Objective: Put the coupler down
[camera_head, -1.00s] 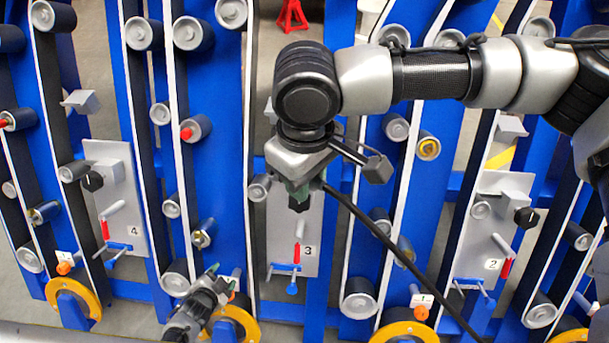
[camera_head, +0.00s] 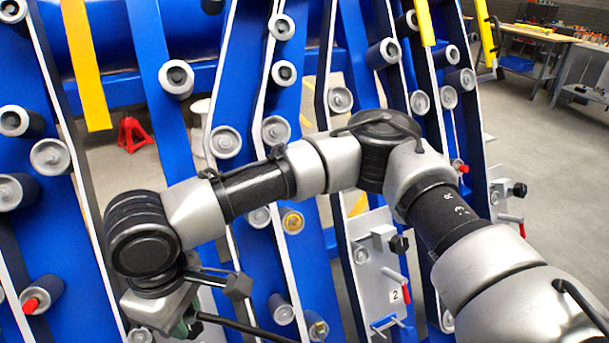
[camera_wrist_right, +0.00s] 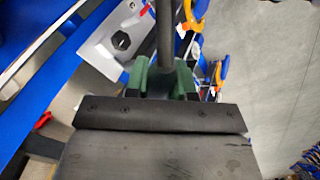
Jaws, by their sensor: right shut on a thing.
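My right gripper (camera_head: 188,328) is at the lower left of the head view, in front of the blue frame. In the right wrist view its green fingers (camera_wrist_right: 161,82) are shut around a long, dark, rod-like piece, which I take to be the coupler (camera_wrist_right: 165,35). The rod points up and away from the fingers in that view. In the head view the coupler (camera_head: 246,328) runs to the lower right, and its end is cut off by the frame edge. My left gripper is out of view.
The blue harvester frame (camera_head: 185,95) with belts and grey rollers fills the left and middle. A grey plate marked 2 (camera_head: 362,228) is beside my right arm. A red stand (camera_head: 132,135) is behind the frame. Clear floor (camera_head: 545,170) and workbenches (camera_head: 530,36) lie to the right.

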